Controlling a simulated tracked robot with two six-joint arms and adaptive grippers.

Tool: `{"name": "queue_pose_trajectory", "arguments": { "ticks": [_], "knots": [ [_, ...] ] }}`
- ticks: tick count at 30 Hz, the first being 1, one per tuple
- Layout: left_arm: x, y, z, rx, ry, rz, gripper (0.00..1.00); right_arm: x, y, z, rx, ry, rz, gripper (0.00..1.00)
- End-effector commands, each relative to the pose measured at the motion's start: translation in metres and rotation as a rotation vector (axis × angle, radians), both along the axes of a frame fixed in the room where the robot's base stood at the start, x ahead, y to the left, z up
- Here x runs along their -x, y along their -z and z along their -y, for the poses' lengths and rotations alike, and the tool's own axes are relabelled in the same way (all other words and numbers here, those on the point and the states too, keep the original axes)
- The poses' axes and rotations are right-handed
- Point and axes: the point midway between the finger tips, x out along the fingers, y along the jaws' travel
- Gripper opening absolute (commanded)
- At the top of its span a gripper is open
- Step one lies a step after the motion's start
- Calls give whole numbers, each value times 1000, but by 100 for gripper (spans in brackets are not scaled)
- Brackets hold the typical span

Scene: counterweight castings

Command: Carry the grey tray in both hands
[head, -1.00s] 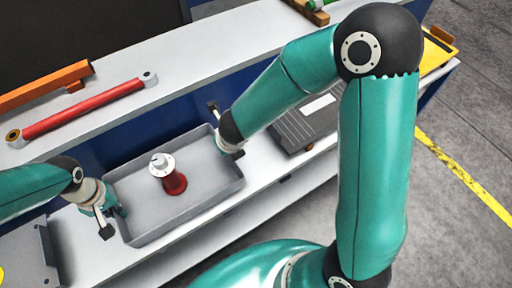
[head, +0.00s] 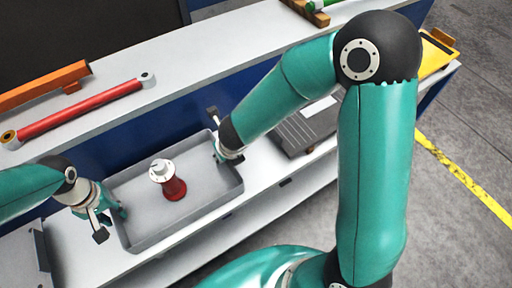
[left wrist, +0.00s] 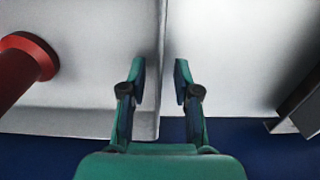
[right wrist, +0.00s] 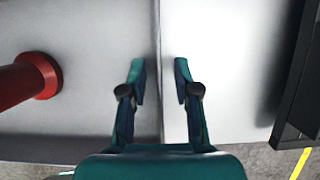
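The grey tray (head: 183,226) is a shallow rectangular pan on the white lower shelf, and its walls also show in the left wrist view (left wrist: 120,122) and the right wrist view (right wrist: 120,140). A red casting with a pale top (head: 173,185) stands inside it. My left gripper (head: 108,220) is at the tray's left end; in its wrist view the fingers (left wrist: 159,82) are apart on either side of the wall. My right gripper (head: 222,148) is at the right end; its fingers (right wrist: 160,82) also straddle the wall, with gaps.
A dark ribbed case (head: 300,132) lies right of the tray. A grey metal piece (head: 40,250) is at the left. A red cylinder (head: 80,110) and an orange bar (head: 45,85) lie on the upper surface behind.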

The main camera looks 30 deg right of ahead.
Motion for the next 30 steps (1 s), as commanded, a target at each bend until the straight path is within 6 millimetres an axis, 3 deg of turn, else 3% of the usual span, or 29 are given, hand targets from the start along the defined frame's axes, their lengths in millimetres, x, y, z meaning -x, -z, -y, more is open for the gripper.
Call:
{"name": "queue_pose_trajectory", "arguments": {
  "ticks": [9,15,23,30],
  "knots": [
    [-1,-64,0,2,0,6,31,0,0,0,0,0,0,31],
    [-1,-91,0,1,0,2,31,0,0,0,0,0,0,31],
    [0,-98,0,1,1,-1,31,4,-12,0,1,1,4,31],
    [0,-98,0,1,1,-1,31,17,-47,0,-1,3,7,31]
  ]
}}
